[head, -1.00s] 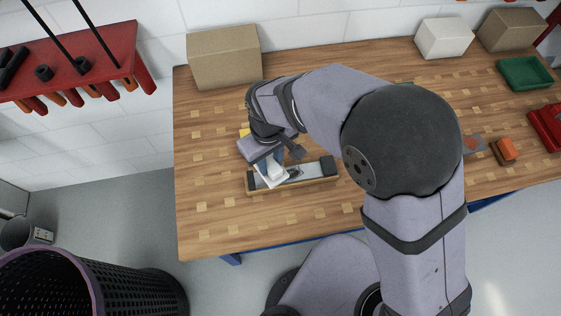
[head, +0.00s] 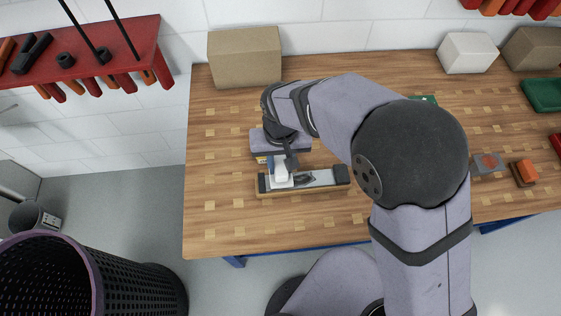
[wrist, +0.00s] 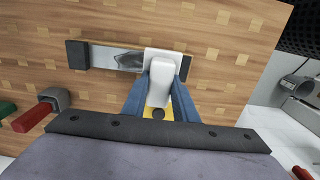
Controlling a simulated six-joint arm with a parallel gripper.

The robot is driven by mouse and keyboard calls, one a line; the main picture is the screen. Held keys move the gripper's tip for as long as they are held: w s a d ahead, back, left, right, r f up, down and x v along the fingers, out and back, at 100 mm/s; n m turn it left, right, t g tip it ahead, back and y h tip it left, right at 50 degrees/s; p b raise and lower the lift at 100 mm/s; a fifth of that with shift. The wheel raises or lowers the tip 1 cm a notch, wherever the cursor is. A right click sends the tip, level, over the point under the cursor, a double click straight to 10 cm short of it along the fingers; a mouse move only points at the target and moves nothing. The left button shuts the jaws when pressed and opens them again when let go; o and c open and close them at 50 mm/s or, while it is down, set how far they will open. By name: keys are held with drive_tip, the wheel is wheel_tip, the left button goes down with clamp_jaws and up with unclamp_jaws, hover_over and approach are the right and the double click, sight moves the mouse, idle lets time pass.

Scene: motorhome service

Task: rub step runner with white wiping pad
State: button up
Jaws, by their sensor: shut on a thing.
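The step runner is a pale metal strip (head: 325,177) with dark end blocks on a wooden base, lying on the bench. It shows again in the wrist view (wrist: 105,56). A dark smudge (head: 305,179) marks its middle part. My gripper (wrist: 160,88) has blue fingers shut on the white wiping pad (wrist: 165,60). In the head view the pad (head: 282,177) is over the runner's left part, beside the smudge. It looks to be at the strip's surface, but I cannot tell contact for certain. My wrist hides part of the bench behind it.
A cardboard box (head: 244,57) and a white box (head: 467,53) stand at the back. An orange block (head: 525,171) and a grey piece (head: 486,163) lie to the right. A red rack (head: 90,55) hangs at left. Bare bench (head: 225,220) surrounds the runner's front and left.

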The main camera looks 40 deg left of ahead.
wheel_tip(320, 180, down, 4)
drive_tip(key=b, duration=0.3)
drive_tip(key=shift+f, duration=0.2)
drive_tip(key=shift+f+b, duration=0.65)
drive_tip(key=shift+f, duration=0.3)
drive_tip(key=shift+w+d, duration=0.8)
drive_tip(key=shift+w, duration=0.05)
drive_tip(key=shift+c, duration=0.4)
drive_tip(key=shift+w+d+b, duration=0.5)
drive_tip(key=shift+w+d, duration=2.65)
drive_tip(key=shift+d, duration=0.05)
drive_tip(key=shift+f, duration=0.1)
drive_tip(key=shift+s+a+r, duration=0.2)
drive_tip(key=shift+s+a, duration=1)
drive_tip(key=shift+s+a+p, duration=0.65)
drive_tip(key=shift+s+a, duration=2.25)
wheel_tip(320, 180, up, 8)
drive_tip(key=p, duration=0.6)
drive_tip(key=shift+w+d, duration=0.1)
